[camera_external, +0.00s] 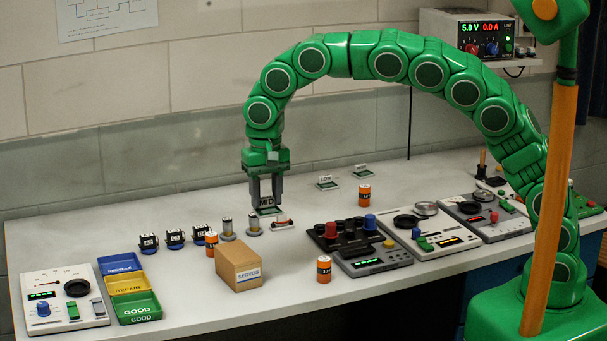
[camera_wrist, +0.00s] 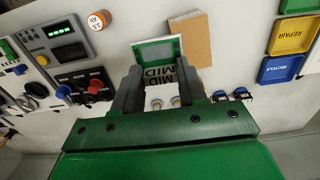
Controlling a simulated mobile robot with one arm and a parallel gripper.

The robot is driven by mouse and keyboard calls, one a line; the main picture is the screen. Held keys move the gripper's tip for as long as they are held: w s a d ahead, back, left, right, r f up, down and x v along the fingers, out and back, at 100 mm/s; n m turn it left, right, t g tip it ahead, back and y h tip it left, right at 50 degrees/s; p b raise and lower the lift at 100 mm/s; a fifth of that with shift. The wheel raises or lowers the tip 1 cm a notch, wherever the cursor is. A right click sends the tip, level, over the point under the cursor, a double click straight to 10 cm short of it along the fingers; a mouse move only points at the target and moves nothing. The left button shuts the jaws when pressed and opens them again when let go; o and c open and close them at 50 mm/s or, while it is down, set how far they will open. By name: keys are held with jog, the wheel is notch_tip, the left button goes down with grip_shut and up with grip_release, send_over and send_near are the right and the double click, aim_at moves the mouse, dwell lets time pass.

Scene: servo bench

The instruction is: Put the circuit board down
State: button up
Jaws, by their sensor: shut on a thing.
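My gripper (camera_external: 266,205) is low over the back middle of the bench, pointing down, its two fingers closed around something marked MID. The circuit board (camera_wrist: 156,49) appears as a green-edged plate with a pale middle at the fingertips in the wrist view. Its green edge shows small under the fingers in the external view (camera_external: 268,212). A card lettered MID (camera_wrist: 160,76) is between the fingers. I cannot tell whether card and board are one piece, nor whether the board touches the bench.
Metal posts (camera_external: 227,228) stand just left of my gripper, with a SERVOS box (camera_external: 239,266) in front. LOW (camera_external: 326,183) and another labelled piece (camera_external: 362,171) stand back right. An orange can (camera_external: 364,195) stands to the right. Coloured trays (camera_external: 128,284) are far left.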

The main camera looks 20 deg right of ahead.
jog(key=shift+w+a+f, duration=0.45)
jog(key=shift+w+a, duration=0.05)
jog(key=shift+a, duration=0.2)
jog(key=shift+w+a+f, duration=0.5)
jog(key=shift+a+f, duration=0.2)
jog(key=shift+f, duration=0.25)
jog(key=shift+w+a+f, duration=0.55)
jog(key=shift+a+f, duration=0.2)
jog(key=shift+f, duration=0.2)
jog(key=shift+w+a+f, duration=0.5)
jog(key=shift+a+f, duration=0.2)
jog(key=shift+f, duration=0.25)
jog(key=shift+w+a+f, duration=0.15)
jog(key=shift+a+f, duration=0.05)
jog(key=shift+f, duration=1.6)
jog(key=shift+f, duration=0.15)
jog(key=o, duration=1)
jog(key=shift+o, duration=0.2)
notch_tip(320, 180, up, 12)
